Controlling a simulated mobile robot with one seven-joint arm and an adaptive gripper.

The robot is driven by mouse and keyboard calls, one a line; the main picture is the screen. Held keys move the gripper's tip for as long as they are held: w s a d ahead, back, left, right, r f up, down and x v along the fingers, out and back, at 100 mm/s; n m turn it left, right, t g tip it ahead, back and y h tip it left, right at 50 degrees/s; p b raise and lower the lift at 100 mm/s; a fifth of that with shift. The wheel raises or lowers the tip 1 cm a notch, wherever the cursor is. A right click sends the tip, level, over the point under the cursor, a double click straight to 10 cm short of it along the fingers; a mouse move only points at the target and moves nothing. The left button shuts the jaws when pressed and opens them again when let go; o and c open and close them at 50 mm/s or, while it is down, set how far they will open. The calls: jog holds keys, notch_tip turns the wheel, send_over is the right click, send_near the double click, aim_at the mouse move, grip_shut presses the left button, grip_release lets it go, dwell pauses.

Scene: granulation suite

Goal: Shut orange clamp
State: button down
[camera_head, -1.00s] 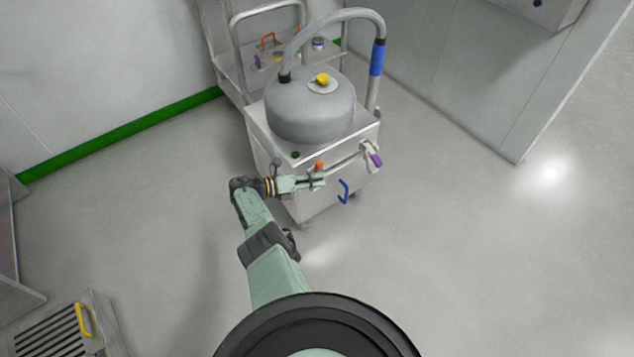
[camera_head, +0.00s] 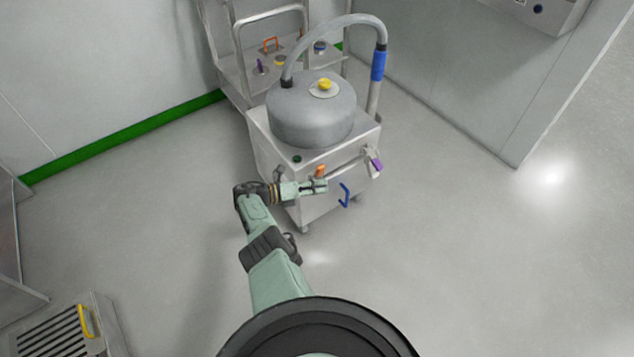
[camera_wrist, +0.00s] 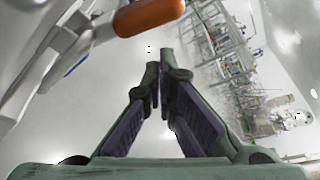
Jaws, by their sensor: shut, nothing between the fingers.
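The orange clamp (camera_head: 320,171) is a small orange handle on the front of the steel cart, near its upper edge. In the wrist view the orange handle (camera_wrist: 150,16) shows large at the top, above and left of the fingertips. My gripper (camera_head: 322,186) is just below the orange handle in the head view, in front of the cart's face. In the wrist view my gripper (camera_wrist: 160,75) has its fingertips together with nothing between them. The fingers appear apart from the handle. The clamp's mount is partly hidden by my gripper and arm.
The steel cart (camera_head: 270,141) carries a grey rounded vessel (camera_head: 310,112) with a hose and a blue sleeve (camera_head: 378,66). A purple-tipped lever (camera_head: 376,166) and a blue hook handle (camera_head: 344,195) are on the cart's front. The floor to the right is clear.

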jog(key=s+a+b, duration=0.1)
jog(key=s+a, duration=0.3)
jog(key=a, duration=0.4)
jog(key=shift+s+a+r, duration=0.15)
jog(key=shift+s+r, duration=0.05)
jog(key=shift+s, duration=0.15)
